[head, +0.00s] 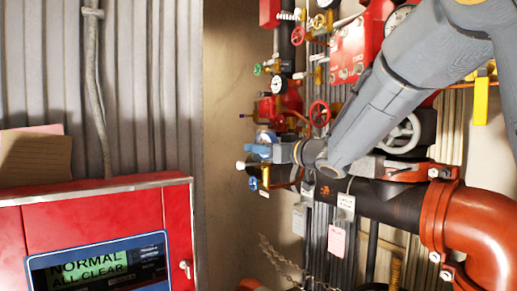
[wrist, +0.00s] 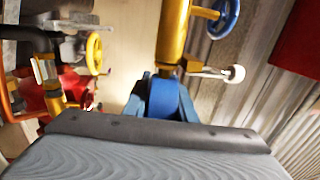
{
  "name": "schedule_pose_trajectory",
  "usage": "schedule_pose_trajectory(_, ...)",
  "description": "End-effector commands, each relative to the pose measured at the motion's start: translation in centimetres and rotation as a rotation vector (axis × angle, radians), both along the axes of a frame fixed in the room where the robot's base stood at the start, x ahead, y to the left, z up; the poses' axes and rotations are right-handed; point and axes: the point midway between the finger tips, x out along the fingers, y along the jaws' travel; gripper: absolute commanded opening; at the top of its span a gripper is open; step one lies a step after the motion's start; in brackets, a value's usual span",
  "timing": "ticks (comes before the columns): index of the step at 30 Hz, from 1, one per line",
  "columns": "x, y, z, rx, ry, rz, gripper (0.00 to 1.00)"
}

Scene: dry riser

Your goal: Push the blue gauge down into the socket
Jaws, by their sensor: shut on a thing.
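The blue gauge (head: 265,137) is at the wall pipework in the head view, its pale dial partly visible. My gripper (head: 261,152) is shut on it. In the wrist view the blue gauge (wrist: 164,98) sits between the blue fingers, in line with the end of a yellow pipe (wrist: 172,35). This pipe end appears to be the socket, just below the gauge in the head view. The gauge's lower end is against or very near it; I cannot tell how deep it sits.
A white-knobbed lever (wrist: 237,73) and a blue valve handle (wrist: 223,18) stick out beside the yellow pipe. Red handwheels (head: 319,113) and another dial (head: 279,85) are close above. A red panel (head: 100,215) stands at left. A large black pipe (head: 395,205) runs below my arm.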

Motion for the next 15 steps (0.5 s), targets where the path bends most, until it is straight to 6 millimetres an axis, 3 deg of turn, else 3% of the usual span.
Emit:
schedule_pose_trajectory(13,0.00,0.00,-0.51,0.000,0.000,0.000,0.00)
schedule_pose_trajectory(14,0.00,0.00,-0.51,0.000,0.000,0.000,0.27)
schedule_pose_trajectory(15,0.00,0.00,-0.51,0.000,0.000,0.000,0.34)
